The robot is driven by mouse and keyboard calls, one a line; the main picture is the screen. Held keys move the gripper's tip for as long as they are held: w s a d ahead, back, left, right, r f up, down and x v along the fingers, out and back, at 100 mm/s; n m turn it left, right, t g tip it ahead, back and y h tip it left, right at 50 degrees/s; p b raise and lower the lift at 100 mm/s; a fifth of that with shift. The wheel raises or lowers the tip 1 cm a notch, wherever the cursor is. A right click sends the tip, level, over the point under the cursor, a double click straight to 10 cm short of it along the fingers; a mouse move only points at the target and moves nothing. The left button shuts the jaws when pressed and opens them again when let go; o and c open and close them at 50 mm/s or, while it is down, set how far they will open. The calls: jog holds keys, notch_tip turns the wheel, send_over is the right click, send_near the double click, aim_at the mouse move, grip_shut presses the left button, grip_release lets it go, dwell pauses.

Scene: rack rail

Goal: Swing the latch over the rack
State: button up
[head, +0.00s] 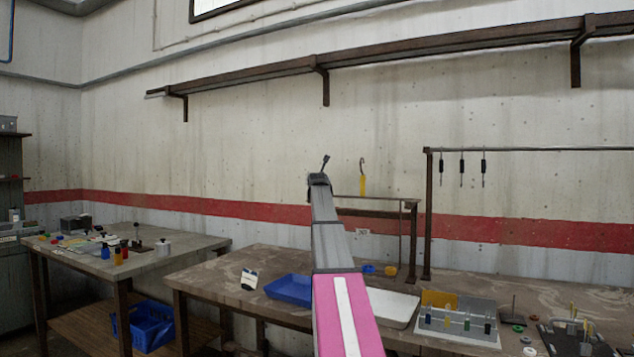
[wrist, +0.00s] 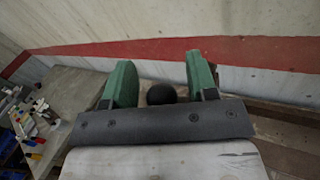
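My gripper (wrist: 160,68) shows two green fingers standing apart in the wrist view. A round black knob (wrist: 161,94) sits between them, with a gap visible on each side; I cannot tell whether it belongs to the latch. In the head view my arm reaches up to the left end of a low rack rail (head: 385,198). A short dark lever (head: 325,162) sticks up tilted just above the arm's end; it may be the latch. The fingers are hidden there. A yellow piece (head: 362,186) with a hook stands upright by the rail.
A taller frame (head: 530,149) with several hanging dark hooks stands to the right. The workbench (head: 215,282) carries a blue tray (head: 290,290), a white tray (head: 393,308) and a grey holder (head: 458,329). A left table (head: 75,256) holds small bottles. A wall shelf (head: 400,52) runs above.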

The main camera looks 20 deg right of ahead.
jog(key=v, duration=1.1)
dwell(0.6)
